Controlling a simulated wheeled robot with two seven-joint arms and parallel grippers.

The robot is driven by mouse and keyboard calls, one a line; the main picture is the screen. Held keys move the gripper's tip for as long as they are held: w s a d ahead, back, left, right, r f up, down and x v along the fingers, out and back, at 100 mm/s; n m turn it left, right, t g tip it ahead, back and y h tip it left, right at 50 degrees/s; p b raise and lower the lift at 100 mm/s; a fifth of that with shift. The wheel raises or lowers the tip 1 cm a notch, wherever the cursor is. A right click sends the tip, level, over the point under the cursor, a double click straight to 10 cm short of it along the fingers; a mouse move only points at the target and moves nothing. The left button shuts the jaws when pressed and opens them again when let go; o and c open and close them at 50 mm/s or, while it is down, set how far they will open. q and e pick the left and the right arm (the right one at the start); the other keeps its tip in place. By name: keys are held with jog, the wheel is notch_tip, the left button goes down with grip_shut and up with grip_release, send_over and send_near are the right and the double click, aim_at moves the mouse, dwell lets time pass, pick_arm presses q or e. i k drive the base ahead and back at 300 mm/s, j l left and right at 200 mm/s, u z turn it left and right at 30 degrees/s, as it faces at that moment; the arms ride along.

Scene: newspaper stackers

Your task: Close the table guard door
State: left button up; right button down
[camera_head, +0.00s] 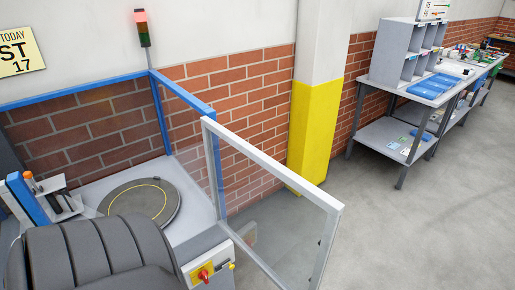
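The table guard door (268,133) is a clear panel in a light grey frame. It stands open, swung out to the right from the blue guard frame (185,95), with its free edge (325,250) towards the lower right. The machine table (190,195) is grey and carries a round dark turntable (140,203) with a yellow ring. The open side of the guard faces right and towards me. Neither of my grippers shows in this view.
A red knob (203,275) on a yellow plate sits on the machine's front. A signal light (141,28) stands behind. A yellow and white pillar (315,120) rises behind the door. Shelved workbenches (395,140) stand at the right. The floor (425,225) right of the door is clear.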

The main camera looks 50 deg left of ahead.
aim_at(335, 208)
jog(key=i+l+u, duration=0.1)
jog(key=i+u, duration=0.15)
jog(key=u, duration=0.2)
jog(key=i+l+u, duration=0.15)
jog(key=u, duration=0.35)
jog(key=i+l+u, duration=0.25)
jog(key=u, duration=0.2)
jog(key=i+l+u, duration=0.1)
jog(key=l+u, duration=0.25)
jog(key=u, duration=0.15)
jog(key=i+l+u, duration=0.1)
jog(key=l+u, duration=0.3)
jog(key=i+l+u, duration=0.1)
jog(key=u, duration=0.3)
jog(key=l+u, duration=1.15)
jog(key=k+l, duration=0.05)
jog(key=l, duration=0.05)
